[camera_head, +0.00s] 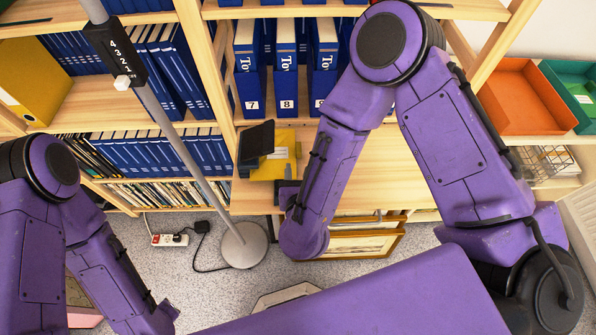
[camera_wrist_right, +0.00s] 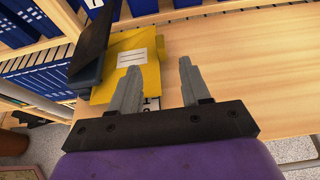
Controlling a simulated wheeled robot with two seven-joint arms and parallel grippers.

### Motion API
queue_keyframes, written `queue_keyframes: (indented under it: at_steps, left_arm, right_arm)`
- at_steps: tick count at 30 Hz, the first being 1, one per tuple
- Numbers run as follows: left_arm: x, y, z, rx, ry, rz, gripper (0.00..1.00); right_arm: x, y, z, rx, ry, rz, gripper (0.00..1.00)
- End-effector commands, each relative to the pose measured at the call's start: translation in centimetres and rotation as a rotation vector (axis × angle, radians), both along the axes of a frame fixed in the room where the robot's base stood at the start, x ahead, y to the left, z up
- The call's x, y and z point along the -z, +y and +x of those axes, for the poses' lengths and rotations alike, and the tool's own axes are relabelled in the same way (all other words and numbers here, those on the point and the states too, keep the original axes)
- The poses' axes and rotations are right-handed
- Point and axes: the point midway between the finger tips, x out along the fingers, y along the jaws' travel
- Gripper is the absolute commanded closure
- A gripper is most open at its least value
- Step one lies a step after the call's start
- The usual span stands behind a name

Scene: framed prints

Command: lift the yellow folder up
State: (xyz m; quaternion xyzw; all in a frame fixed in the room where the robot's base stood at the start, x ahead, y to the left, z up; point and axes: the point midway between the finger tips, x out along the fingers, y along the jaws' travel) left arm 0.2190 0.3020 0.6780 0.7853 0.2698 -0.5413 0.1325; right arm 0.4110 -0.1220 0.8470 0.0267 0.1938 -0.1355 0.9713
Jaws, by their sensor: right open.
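The yellow folder (camera_head: 283,152) lies on the wooden shelf surface in the middle of the head view, partly covered by a dark object (camera_head: 256,142). In the right wrist view, the yellow folder (camera_wrist_right: 122,68) has a white label and lies ahead of my right gripper (camera_wrist_right: 158,64). That gripper is open and empty. Its left finger overlaps the folder in the picture, and its right finger is over bare wood; contact cannot be told. In the head view my right arm hides most of the right gripper. My left arm shows at the left, but its gripper does not.
Blue binders (camera_head: 286,70) stand on the shelf behind. Another yellow file (camera_head: 30,82) stands at the far left. A grey pole (camera_head: 180,135) rises from a round base. An orange tray (camera_head: 528,97) is at right. Bare wood (camera_wrist_right: 235,60) lies right of the folder.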

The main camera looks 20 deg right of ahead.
Motion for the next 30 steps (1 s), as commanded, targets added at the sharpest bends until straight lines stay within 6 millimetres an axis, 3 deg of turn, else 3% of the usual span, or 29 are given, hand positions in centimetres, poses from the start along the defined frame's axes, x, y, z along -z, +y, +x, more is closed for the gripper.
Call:
queue_keyframes:
  at_steps: [16, 29, 30]
  left_arm:
    - [-2.1, 0.0, 0.0, 0.0, 0.0, 0.0, 0.53]
    - [-2.2, 0.0, 0.0, 0.0, 0.0, 0.0, 0.53]
    - [-2.2, 0.0, 0.0, 0.0, 0.0, 0.0, 0.53]
  right_arm:
    - [3.3, -2.2, 8.0, -0.001, -0.001, 0.001, 0.53]
    - [3.9, -2.5, 9.1, -0.003, 0.0, 0.0, 0.53]
    - [3.9, -2.5, 9.1, -0.003, 0.0, 0.0, 0.63]
